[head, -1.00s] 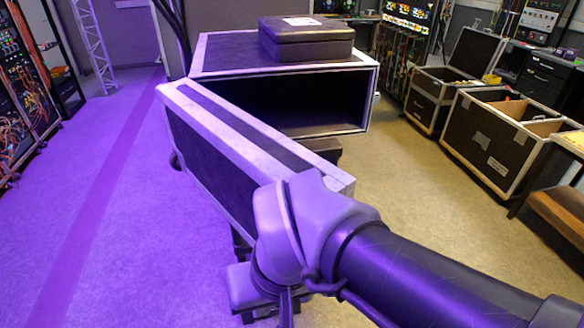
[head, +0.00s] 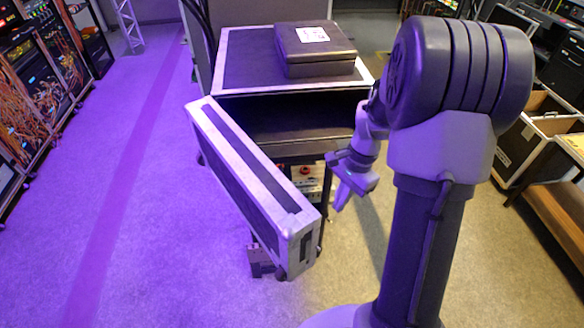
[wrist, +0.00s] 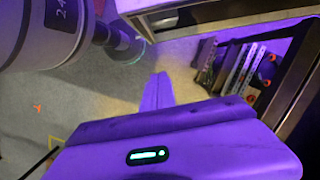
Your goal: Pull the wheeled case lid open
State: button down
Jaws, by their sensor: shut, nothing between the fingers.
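The wheeled case (head: 290,75) is dark with pale metal edges, and its front is open, showing a dark hollow. Its lid (head: 240,160) stands swung out from the case's left side, angled toward me, with its free end at the front. My gripper (head: 340,203) is to the right of the lid, in front of the case's right part and apart from the lid. In the wrist view the gripper's fingers (wrist: 156,90) are together and empty above the floor. The case edge (wrist: 210,14) shows at that view's top. The lid's hinges cannot be made out.
A dark box (head: 315,48) lies on the case. Below the opening is a rack with several parts (head: 307,182), also in the wrist view (wrist: 240,65). Cable racks (head: 30,90) line the left wall. An open case (head: 535,130) and a bench (head: 555,195) stand right. Left floor is clear.

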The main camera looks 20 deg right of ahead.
jog(key=s+a+f, duration=0.1)
jog(key=a+f, duration=0.2)
jog(key=f, duration=0.2)
jog(key=s+a+f+p, duration=0.1)
jog(key=a+f, duration=0.2)
jog(key=f, duration=0.3)
jog(key=shift+s, duration=0.15)
